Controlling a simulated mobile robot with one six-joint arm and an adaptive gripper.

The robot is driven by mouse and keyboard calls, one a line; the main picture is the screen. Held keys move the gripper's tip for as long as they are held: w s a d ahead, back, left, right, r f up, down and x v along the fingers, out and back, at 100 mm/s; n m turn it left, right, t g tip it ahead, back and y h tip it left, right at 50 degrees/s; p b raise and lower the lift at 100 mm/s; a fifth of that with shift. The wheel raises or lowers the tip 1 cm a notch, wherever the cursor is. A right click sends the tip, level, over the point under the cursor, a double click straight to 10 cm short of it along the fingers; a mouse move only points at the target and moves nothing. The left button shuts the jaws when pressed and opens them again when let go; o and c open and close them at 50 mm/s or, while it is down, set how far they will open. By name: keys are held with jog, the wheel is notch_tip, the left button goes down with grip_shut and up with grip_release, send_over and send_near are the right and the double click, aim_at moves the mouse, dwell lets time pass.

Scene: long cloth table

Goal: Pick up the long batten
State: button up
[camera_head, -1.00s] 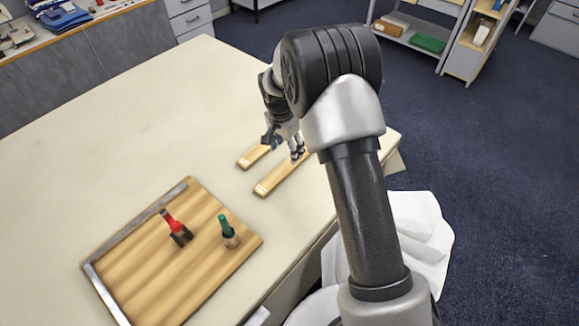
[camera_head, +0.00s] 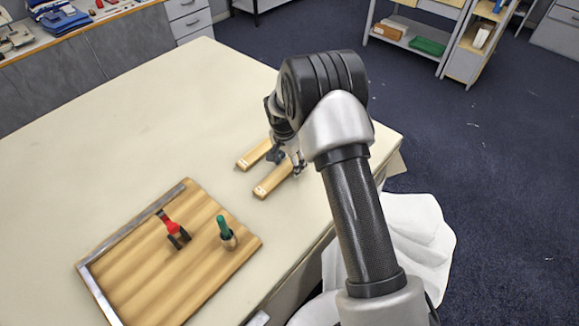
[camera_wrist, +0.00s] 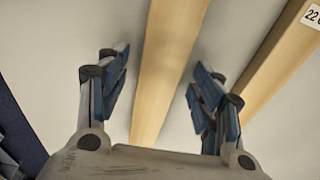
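Two pale wooden battens lie side by side on the cloth table, a left batten (camera_head: 253,155) and a right batten (camera_head: 272,183). My arm hides their far ends, so I cannot compare full lengths. My gripper (camera_head: 287,163) is open and low over the right batten. In the wrist view a batten (camera_wrist: 168,70) runs between the spread blue-padded fingers (camera_wrist: 159,82), apart from both, and leaves the top edge. The other batten (camera_wrist: 275,62) lies to the right of the fingers, with a white label partly reading "22".
A wooden tray (camera_head: 95,283) with a metal edge stands at the front left, holding a red-handled tool (camera_head: 168,222) and a green-topped item (camera_head: 224,228). The table (camera_head: 130,120) is clear left of the battens. Its right edge is near my arm.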

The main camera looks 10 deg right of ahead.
jog(key=c, duration=1.1)
jog(key=shift+r, duration=0.1)
jog(key=shift+c, duration=0.2)
